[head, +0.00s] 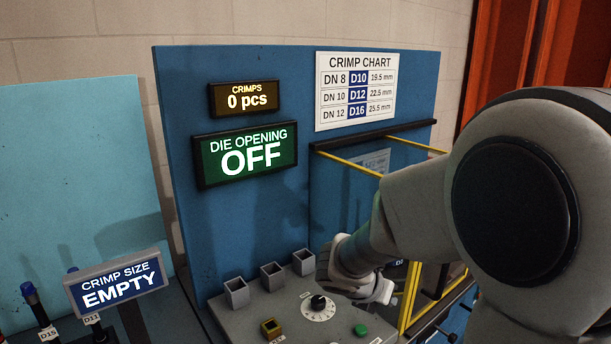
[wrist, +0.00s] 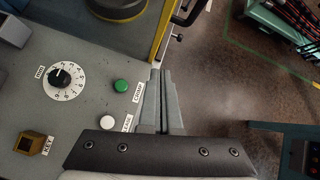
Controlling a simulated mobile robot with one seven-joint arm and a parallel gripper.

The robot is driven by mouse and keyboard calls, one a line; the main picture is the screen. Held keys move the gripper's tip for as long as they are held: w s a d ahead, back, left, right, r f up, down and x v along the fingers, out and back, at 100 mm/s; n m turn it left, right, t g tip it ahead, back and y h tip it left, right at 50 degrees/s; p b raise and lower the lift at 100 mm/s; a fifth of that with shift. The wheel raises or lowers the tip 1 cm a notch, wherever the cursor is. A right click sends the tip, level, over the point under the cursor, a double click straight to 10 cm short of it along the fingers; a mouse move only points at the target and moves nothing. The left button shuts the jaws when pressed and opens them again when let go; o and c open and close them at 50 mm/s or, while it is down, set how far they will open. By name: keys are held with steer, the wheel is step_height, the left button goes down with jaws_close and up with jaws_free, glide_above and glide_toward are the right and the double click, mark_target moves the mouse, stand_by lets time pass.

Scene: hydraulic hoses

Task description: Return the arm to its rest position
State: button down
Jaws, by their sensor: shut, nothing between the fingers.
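My arm (head: 420,210) reaches in from the right of the head view, over the right part of the grey control panel (head: 245,318). My gripper (head: 385,291) is at its end, just right of the black dial (head: 318,303), partly hidden by my own wrist. In the wrist view the two grey fingers of my gripper (wrist: 161,73) are together, with nothing between them. They show beside the green button (wrist: 121,86) and the white button (wrist: 107,123), near the panel's edge. I cannot tell the height above the panel.
A yellow-framed clear guard (head: 408,300) stands close behind my gripper. Three grey square holders (head: 272,275) and a yellow key switch (head: 270,328) are on the panel. The display (head: 247,154) reads OFF. Open floor (wrist: 225,85) lies right of the panel, with a hose rack (wrist: 290,20) beyond.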

steer(key=s+a+r+m+y, duration=0.1)
steer(key=s+r+m+y, duration=0.2)
steer(key=s+m, duration=0.7)
steer(key=s+a+r+m+y, duration=0.2)
steer(key=s+r+m, duration=0.5)
steer(key=m, duration=1.1)
steer(key=s+y, duration=0.1)
steer(key=s, duration=0.3)
steer(key=shift+s+r+m, duration=0.2)
steer(key=shift+r+m, duration=0.1)
steer(key=shift+r, duration=0.1)
